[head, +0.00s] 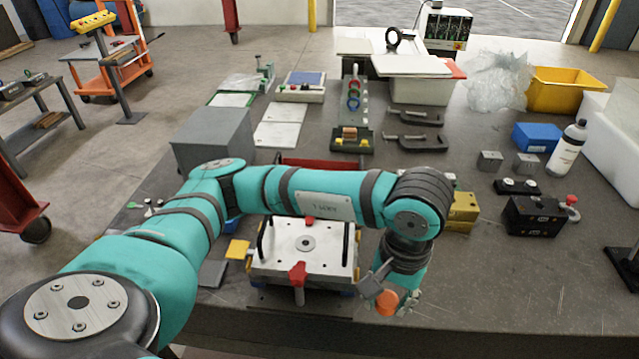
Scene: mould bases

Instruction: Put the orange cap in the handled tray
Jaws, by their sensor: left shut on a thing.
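My left gripper (388,293) is shut on the orange cap (387,303). It holds the cap just right of the front right corner of a white plate-topped block with two black bar handles (283,262). The cap is near the table's front edge, and the view does not show clearly whether it touches anything. A red edge (330,162) shows behind my left forearm; the arm hides most of that thing, so I cannot tell whether it is the handled tray. My right gripper is out of view.
A red-topped part (298,272) stands at the front of the white plate. A yellow block (462,212) and a black block (533,216) lie to the right. A grey box (213,138) stands behind my left arm. The front right tabletop is clear.

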